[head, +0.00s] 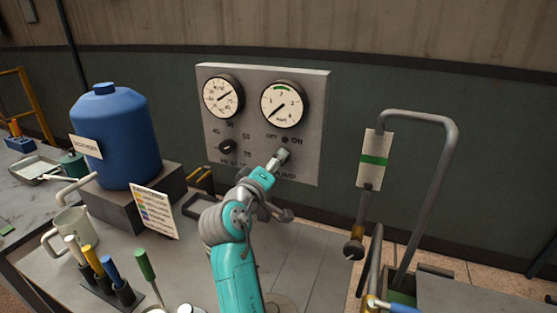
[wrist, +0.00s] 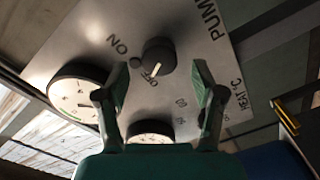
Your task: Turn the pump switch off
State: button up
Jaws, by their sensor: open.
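The pump switch is a round dark knob (wrist: 159,56) on the grey panel (wrist: 75,38). In the wrist view its pale pointer mark seems to face the OFF label. The small lamp (wrist: 136,62) between OFF and ON looks dark. My gripper (wrist: 160,76) is open, its fingers spread to either side of the knob with visible gaps; the knob sits just beyond the fingertips. In the head view my gripper (head: 282,155) is at the panel above the PUMP label and hides most of the knob.
Two gauges sit on the panel, the right one (head: 282,105) above the pump switch with its needle low. The heat knob (head: 227,146) is to the left. A blue tank (head: 118,140) stands left, and a bent grey pipe (head: 447,170) rises at right.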

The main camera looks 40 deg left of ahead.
jog(key=v, duration=0.8)
jog(key=shift+s, duration=0.2)
